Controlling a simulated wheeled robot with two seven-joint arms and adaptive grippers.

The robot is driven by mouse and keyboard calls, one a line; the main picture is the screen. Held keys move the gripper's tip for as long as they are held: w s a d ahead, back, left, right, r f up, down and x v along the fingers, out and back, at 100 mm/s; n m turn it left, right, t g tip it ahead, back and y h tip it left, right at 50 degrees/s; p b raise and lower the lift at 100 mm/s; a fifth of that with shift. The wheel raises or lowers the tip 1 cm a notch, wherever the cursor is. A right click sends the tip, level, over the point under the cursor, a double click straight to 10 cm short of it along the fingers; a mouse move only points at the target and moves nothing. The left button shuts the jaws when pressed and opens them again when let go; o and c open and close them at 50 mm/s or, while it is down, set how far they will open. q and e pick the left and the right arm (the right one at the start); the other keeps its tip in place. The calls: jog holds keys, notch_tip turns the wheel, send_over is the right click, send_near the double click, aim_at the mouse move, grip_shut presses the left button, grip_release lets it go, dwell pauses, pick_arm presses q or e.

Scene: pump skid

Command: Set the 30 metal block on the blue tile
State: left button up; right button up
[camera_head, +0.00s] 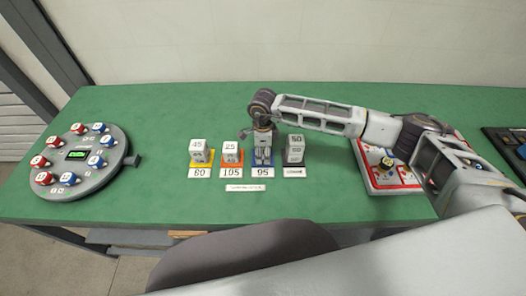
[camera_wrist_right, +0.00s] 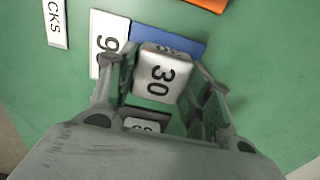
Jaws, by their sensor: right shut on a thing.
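The 30 metal block (camera_wrist_right: 160,75) is a pale block with a black 30 on it. My right gripper (camera_wrist_right: 163,88) is shut on it, with one finger on each side. The blue tile (camera_wrist_right: 190,42) shows just beyond the block in the right wrist view. In the head view my right gripper (camera_head: 263,145) points down over the blue tile (camera_head: 262,166), between the 25 and 50 blocks, and largely hides it. I cannot tell whether the held block touches the tile. My left gripper is not in view.
Blocks stand on the yellow tile (camera_head: 200,164), the orange tile (camera_head: 231,163) and a dark tile at right, the 50 block (camera_head: 295,141) close to my right gripper. Number cards lie in front. A round dial panel (camera_head: 102,172) stands at left, a red-and-white board (camera_head: 372,184) at right.

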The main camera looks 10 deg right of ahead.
aim_at(263, 152)
jog(key=o, duration=1.2)
jog(key=shift+f, duration=0.1)
jog(key=shift+r+b, duration=0.5)
jog(key=shift+r, duration=5.65)
